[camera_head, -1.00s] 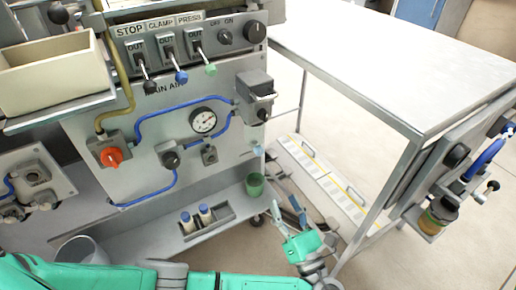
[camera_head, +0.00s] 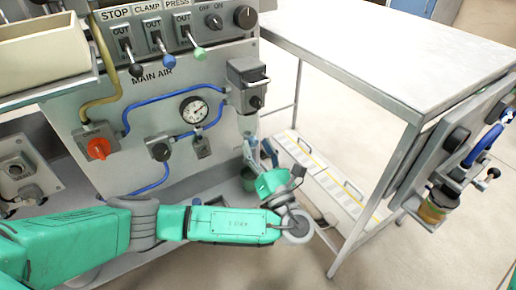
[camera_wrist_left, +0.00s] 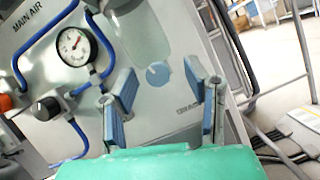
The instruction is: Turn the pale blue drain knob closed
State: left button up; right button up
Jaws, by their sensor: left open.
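No contact with the knob shows. In the head view my left gripper (camera_head: 260,150) is by the panel's lower right edge, and the knob is hard to make out behind the fingers. My right gripper is not in view.
A pressure gauge (camera_head: 194,109), blue hoses, a red knob (camera_head: 98,148) and a valve box (camera_head: 247,85) are on the panel. A metal table (camera_head: 410,60) is to the right.

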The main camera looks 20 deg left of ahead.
pick_arm(q)
jog(key=shift+a, duration=0.15)
jog(key=c, duration=0.3)
jog(key=shift+a, duration=0.1)
grip_shut()
jog(key=shift+n+g+y+p, duration=0.4)
jog(key=shift+n+p, duration=0.15)
jog(key=shift+n, duration=0.45)
jog(key=shift+d+n+g+y, duration=0.2)
jog(key=shift+n+g+y, duration=0.1)
jog(key=shift+n, duration=0.5)
jog(key=shift+f+n+g+y, duration=0.1)
jog(key=shift+n+g+y, duration=0.45)
jog(key=shift+n, duration=0.85)
jog(key=shift+o, duration=1.5)
grip_release()
